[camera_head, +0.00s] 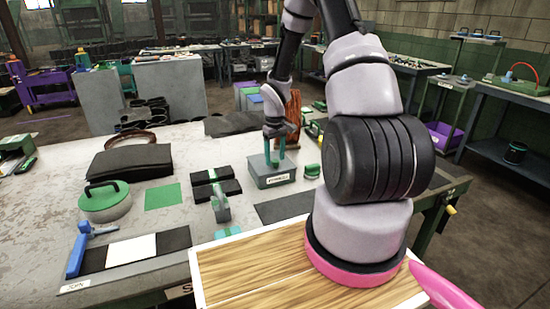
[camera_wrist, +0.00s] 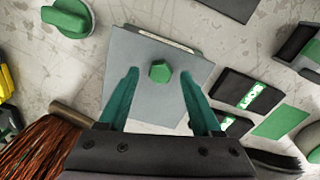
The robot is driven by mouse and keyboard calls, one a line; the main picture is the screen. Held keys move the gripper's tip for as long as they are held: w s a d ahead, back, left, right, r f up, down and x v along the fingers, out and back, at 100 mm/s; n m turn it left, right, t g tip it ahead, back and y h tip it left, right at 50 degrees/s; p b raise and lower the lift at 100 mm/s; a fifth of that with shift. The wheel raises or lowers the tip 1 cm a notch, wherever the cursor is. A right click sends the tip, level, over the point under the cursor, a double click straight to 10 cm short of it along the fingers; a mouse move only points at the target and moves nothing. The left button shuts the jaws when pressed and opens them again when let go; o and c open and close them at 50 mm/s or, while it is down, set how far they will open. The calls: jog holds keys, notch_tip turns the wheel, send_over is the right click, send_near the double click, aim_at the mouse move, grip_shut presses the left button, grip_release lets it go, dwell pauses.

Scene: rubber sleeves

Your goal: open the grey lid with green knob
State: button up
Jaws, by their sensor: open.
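The grey lid (camera_wrist: 150,85) with its green knob (camera_wrist: 160,71) shows in the wrist view, just beyond my gripper. My gripper (camera_wrist: 158,75) is open, with one teal finger on each side of the knob and gaps between them. In the head view the grey box with the lid (camera_head: 270,174) stands on the workbench, and my gripper (camera_head: 274,158) points down over it. The lid looks seated flat on the box. The knob is hard to pick out there behind the fingers.
Black pads with green labels (camera_head: 212,176) lie left of the box. A brown brush (camera_wrist: 45,145) and a green object (camera_wrist: 68,17) are close by in the wrist view.

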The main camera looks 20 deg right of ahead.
jog(key=shift+f, duration=0.3)
grip_shut()
dwell(1.3)
